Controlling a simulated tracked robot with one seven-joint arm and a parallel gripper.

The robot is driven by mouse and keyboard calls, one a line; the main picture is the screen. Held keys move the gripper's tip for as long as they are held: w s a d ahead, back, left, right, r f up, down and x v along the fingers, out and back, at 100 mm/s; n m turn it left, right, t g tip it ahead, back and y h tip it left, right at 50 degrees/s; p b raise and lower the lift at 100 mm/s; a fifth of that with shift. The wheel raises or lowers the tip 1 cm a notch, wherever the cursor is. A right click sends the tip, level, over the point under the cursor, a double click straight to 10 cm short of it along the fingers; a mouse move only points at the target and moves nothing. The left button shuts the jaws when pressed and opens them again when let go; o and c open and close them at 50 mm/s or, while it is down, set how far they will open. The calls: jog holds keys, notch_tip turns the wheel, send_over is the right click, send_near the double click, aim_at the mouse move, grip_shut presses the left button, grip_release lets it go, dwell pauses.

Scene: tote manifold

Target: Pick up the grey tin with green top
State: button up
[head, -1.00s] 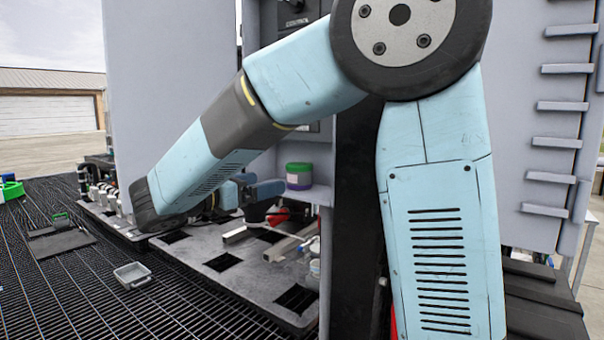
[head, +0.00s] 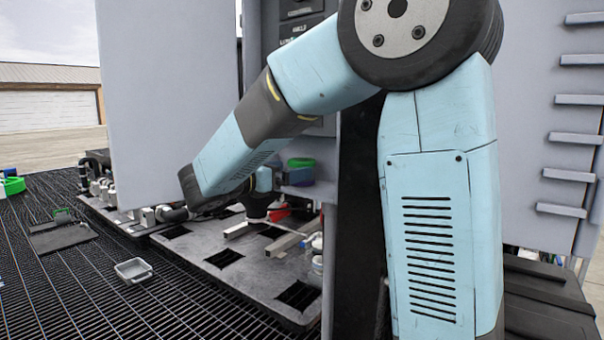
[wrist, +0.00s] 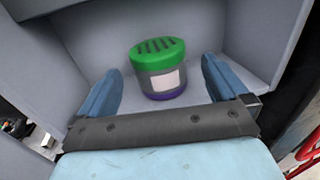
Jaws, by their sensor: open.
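The grey tin with green top (wrist: 160,72) stands upright in a pale grey shelf compartment (wrist: 240,50). It has a slotted green lid, a white label and a purple band at its base. In the head view the tin (head: 301,171) shows beyond my arm, partly hidden. My gripper (wrist: 162,82) is open in the wrist view, with one blue finger on each side of the tin. The fingers look apart from the tin; how far they reach around it is hard to tell. In the head view my arm mostly hides the gripper.
The compartment walls stand close around my gripper. Below the shelf, a grey slotted plate (head: 215,255) holds metal bars and a red item (head: 279,214). A small grey tray (head: 133,270) and a dark flat panel (head: 62,236) lie on the black grating at left.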

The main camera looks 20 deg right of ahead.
aim_at(301, 166)
jog(key=shift+x, duration=2.55)
jog(key=shift+w+r, duration=0.1)
jog(key=shift+r, duration=0.05)
jog(key=c, duration=1.1)
